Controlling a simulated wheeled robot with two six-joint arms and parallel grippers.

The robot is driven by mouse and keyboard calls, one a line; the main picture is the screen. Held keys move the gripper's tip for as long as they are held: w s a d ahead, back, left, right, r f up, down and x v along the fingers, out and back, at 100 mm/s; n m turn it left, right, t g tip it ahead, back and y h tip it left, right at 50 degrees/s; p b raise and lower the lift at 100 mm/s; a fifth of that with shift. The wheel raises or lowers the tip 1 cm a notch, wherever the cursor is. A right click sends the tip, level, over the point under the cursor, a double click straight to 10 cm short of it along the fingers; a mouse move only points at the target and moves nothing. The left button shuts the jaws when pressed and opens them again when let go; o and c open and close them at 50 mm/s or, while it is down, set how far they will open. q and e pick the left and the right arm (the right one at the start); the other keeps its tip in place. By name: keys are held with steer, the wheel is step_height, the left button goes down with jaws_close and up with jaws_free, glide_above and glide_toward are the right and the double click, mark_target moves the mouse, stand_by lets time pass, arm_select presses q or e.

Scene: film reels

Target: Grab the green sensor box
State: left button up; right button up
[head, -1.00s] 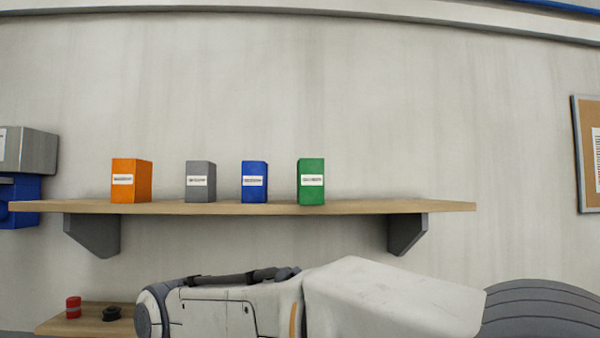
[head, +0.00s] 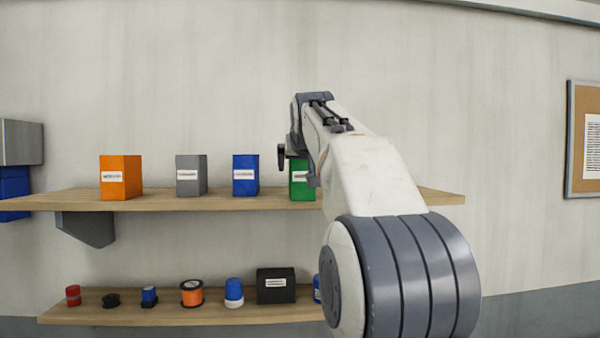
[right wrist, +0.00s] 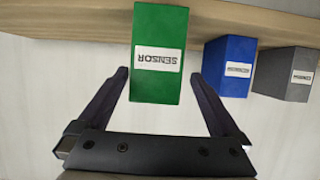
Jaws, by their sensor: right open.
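The green sensor box (head: 302,193) stands on the upper wooden shelf, rightmost of the boxes there, and my right arm partly covers it in the head view. In the right wrist view the green sensor box (right wrist: 158,88) appears upside down, with a white SENSOR label facing me. My right gripper (right wrist: 160,75) is open, with one finger on each side of the box in the picture and visible gaps. In the head view my right gripper (head: 297,165) is in front of the box. I cannot tell how deep the box sits between the fingers. My left gripper is not in view.
The upper shelf (head: 80,199) also holds a blue box (head: 245,176), a grey box (head: 191,176) and an orange box (head: 120,178). The blue box (right wrist: 230,66) is closest to the green one. A lower shelf (head: 205,312) carries several small items and a black box (head: 276,286).

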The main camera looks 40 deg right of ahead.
steer(key=p+x, duration=0.1)
steer(key=x, duration=0.1)
steer(key=p+x, duration=0.2)
steer(key=x, duration=0.1)
steer(key=shift+s+d+r, duration=0.15)
steer(key=shift+d, duration=0.1)
steer(key=shift+w+d+f, duration=0.15)
steer(key=shift+w+f, duration=0.15)
steer(key=shift+w, duration=0.05)
steer(key=shift+r, duration=0.1)
steer(key=c, duration=1.5)
